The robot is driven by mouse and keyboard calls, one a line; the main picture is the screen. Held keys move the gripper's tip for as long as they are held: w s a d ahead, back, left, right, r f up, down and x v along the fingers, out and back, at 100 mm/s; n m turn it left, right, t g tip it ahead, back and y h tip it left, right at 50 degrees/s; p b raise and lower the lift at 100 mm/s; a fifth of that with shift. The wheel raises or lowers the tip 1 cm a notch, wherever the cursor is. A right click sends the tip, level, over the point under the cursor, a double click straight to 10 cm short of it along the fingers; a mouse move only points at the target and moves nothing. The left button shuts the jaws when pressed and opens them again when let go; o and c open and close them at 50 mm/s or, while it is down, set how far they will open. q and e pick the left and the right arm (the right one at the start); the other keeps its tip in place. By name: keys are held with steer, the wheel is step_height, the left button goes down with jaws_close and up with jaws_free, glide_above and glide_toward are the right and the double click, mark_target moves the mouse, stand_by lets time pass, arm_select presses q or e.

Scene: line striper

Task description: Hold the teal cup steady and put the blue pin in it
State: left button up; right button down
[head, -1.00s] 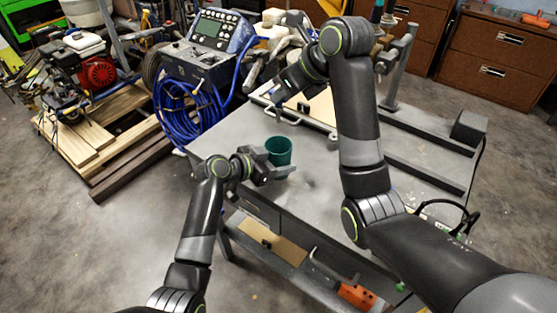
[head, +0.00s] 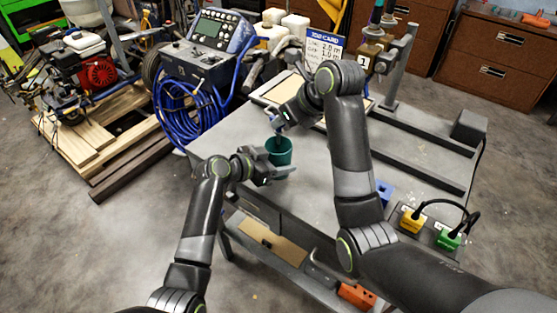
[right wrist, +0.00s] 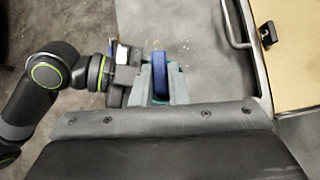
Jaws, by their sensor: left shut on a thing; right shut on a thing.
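The teal cup (head: 280,158) stands upright near the left edge of the grey table. My left gripper (head: 278,172) is shut on it from the left and front. My right gripper (head: 277,124) is just above the cup's mouth, pointing down. It is shut on the blue pin, which shows between its fingers in the right wrist view (right wrist: 160,78). The pin's lower end is hard to make out; I cannot tell whether it is inside the rim. Only slivers of teal show around the fingers in the right wrist view.
A sign card (head: 325,48) and a framed board (head: 285,86) are at the table's back. The table's middle is clear.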

steer(key=shift+f, duration=1.35)
steer(key=c, duration=1.3)
jaws_free()
steer(key=shift+c, duration=0.2)
steer(key=v, duration=0.7)
steer(key=shift+d+r, duration=0.15)
steer(key=shift+r, duration=0.05)
steer(key=shift+s, duration=0.1)
arm_select(q)
steer(key=o, duration=1.1)
